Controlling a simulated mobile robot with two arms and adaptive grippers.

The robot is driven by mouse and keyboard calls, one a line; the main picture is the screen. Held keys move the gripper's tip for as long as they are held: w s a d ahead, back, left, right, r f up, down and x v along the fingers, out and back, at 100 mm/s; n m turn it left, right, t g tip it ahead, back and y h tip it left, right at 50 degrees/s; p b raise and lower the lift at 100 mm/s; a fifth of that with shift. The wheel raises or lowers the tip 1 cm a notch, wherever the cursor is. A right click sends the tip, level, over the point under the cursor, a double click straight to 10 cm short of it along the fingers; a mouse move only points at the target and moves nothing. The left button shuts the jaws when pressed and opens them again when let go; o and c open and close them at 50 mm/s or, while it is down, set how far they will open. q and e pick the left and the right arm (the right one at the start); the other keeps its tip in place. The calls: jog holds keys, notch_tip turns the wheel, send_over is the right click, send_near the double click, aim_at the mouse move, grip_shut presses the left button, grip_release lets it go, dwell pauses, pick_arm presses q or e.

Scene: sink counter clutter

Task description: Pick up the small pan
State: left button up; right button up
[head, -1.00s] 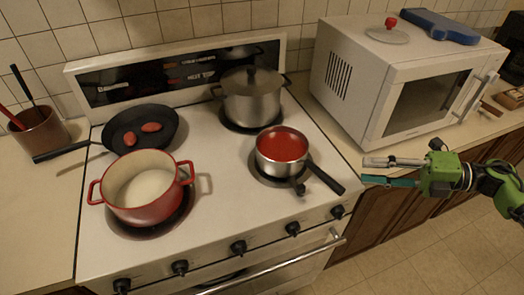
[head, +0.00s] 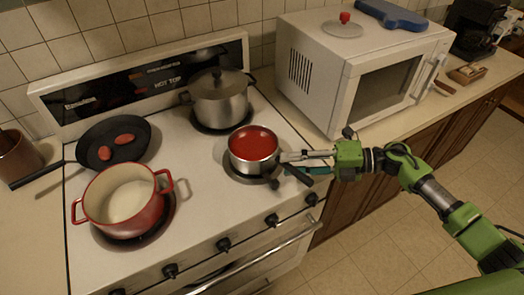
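The small pan (head: 254,152) is a silver saucepan with red contents and a dark handle (head: 298,176). It sits on the front right burner, its handle pointing to the lower right. My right gripper (head: 300,163) reaches in from the right, its fingertips beside the pan's rim and over the handle. Its two fingers look apart, one light and one teal. The lower finger is partly hidden near the handle, and I cannot tell whether they touch it. My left gripper is not in view.
A lidded pot (head: 219,100) stands behind the small pan. A red pot (head: 124,201) and a black frying pan (head: 114,144) with red items are on the left burners. A white microwave (head: 350,75) stands close behind my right gripper. Stove knobs line the front edge.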

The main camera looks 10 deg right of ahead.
jog(key=shift+w+a, duration=0.25)
jog(key=shift+a, duration=0.45)
jog(key=shift+w+a+f, duration=0.1)
jog(key=shift+a+f, duration=0.15)
jog(key=shift+a, duration=0.15)
jog(key=shift+d, duration=0.1)
grip_shut()
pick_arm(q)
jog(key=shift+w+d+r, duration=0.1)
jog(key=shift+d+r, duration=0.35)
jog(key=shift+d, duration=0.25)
pick_arm(e)
jog(key=shift+r, duration=0.1)
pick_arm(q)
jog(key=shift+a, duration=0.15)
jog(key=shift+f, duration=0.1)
